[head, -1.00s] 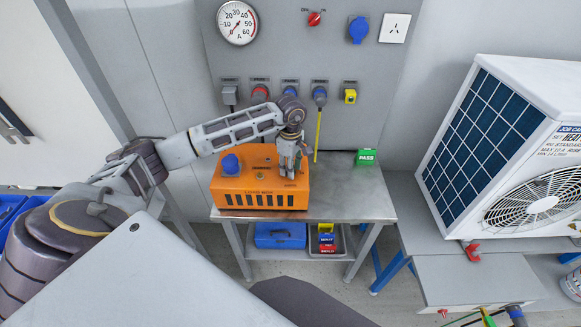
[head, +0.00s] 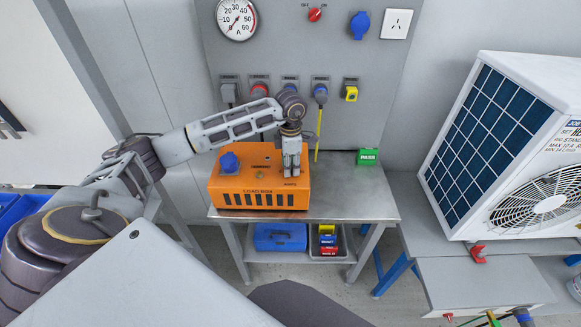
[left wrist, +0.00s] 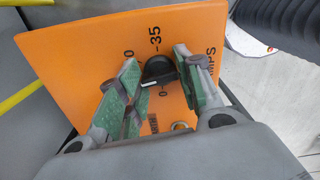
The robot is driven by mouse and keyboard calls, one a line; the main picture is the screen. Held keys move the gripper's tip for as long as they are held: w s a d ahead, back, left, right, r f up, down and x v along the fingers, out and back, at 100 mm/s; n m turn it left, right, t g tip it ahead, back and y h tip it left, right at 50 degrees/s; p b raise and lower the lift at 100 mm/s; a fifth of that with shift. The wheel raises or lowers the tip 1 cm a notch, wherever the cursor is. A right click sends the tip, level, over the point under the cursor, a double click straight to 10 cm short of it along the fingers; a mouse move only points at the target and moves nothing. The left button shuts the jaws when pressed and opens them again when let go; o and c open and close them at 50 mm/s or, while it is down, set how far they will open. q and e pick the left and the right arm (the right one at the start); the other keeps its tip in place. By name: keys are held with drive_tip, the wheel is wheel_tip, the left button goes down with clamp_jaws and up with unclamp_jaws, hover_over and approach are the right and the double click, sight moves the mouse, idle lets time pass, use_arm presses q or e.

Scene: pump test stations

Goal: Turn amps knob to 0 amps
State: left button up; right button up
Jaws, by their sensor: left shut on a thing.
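The orange load box (head: 230,183) stands on the steel table, with a blue socket and dark vents. My left gripper (head: 291,172) points down at the right part of its top, where the amps knob is hidden in the head view. The left wrist view shows the black amps knob (left wrist: 158,71) between the green-padded fingers of my left gripper (left wrist: 156,80). The gripper is shut on it. The knob carries a white pointer line. A printed 35, a 0 and AMPS show around it, partly hidden by the fingers. My right gripper is not in view.
The wall panel behind holds a round amp gauge (head: 237,18), a red OFF/ON switch (head: 315,14) and several plugs. A green PASS block (head: 368,157) stands right of the box. A large outdoor unit (head: 500,150) stands at the right.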

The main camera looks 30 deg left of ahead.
use_arm(q)
drive_tip(key=shift+n, duration=0.8)
drive_tip(key=shift+n+b, duration=0.4)
drive_tip(key=shift+n, duration=1.4)
drive_tip(key=n, duration=0.2)
drive_tip(key=shift+n+b, duration=0.4)
drive_tip(key=n, duration=0.4)
drive_tip(key=shift+r, duration=0.1)
drive_tip(key=shift+n, duration=2)
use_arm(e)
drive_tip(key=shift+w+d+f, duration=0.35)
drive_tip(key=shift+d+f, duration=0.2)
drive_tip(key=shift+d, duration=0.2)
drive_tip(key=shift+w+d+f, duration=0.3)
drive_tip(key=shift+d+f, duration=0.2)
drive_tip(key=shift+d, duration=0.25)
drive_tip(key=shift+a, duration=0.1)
use_arm(q)
drive_tip(key=o, duration=1)
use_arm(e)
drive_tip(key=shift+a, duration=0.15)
